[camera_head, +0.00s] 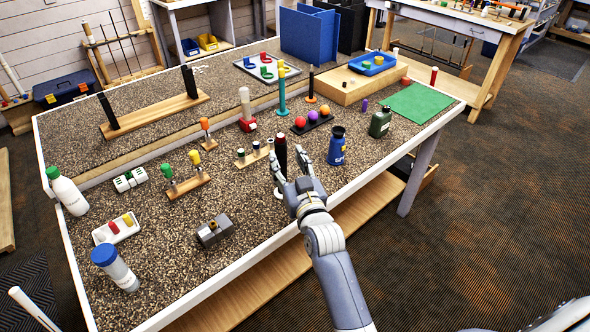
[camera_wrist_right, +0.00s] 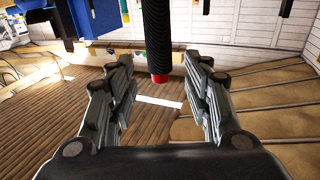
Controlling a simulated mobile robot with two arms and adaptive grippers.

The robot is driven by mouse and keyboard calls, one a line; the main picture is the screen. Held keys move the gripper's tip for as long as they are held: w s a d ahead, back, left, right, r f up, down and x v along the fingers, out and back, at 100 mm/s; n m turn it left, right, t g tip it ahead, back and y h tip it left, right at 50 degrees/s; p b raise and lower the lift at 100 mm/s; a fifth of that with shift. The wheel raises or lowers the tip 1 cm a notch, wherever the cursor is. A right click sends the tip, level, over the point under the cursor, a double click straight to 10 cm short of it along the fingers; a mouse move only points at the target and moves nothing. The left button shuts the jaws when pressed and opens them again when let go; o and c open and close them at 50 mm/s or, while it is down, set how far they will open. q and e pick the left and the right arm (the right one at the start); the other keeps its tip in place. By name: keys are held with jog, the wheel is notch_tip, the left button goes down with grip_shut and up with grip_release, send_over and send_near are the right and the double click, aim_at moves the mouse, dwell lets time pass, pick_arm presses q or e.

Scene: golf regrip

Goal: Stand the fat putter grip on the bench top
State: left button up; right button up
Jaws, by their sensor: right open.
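A thick dark cylinder with reddish parts, which looks like the fat putter grip (camera_head: 281,153), is upright over the front part of the pebbled bench top (camera_head: 240,215). A small white round piece (camera_head: 279,193) shows below it. In the right wrist view the grip (camera_wrist_right: 157,40) is black and ribbed with a red lower end, and it lies beyond the fingertips. My right gripper (camera_head: 286,160) is open, with its fingers to either side of the grip in the head view; it also shows open in the right wrist view (camera_wrist_right: 163,75). I cannot tell whether the grip touches anything below. My left gripper is out of view.
A grey block (camera_head: 214,230) and a wooden stand (camera_head: 187,187) are to the left. A green mat (camera_head: 418,101) lies at the right end. Bare bench shows left of the gripper.

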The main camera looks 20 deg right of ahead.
jog(key=s+p, duration=0.1)
jog(key=s, duration=0.5)
jog(key=shift+s+a+p, duration=0.15)
jog(key=shift+p, duration=0.2)
jog(key=shift+f, duration=0.15)
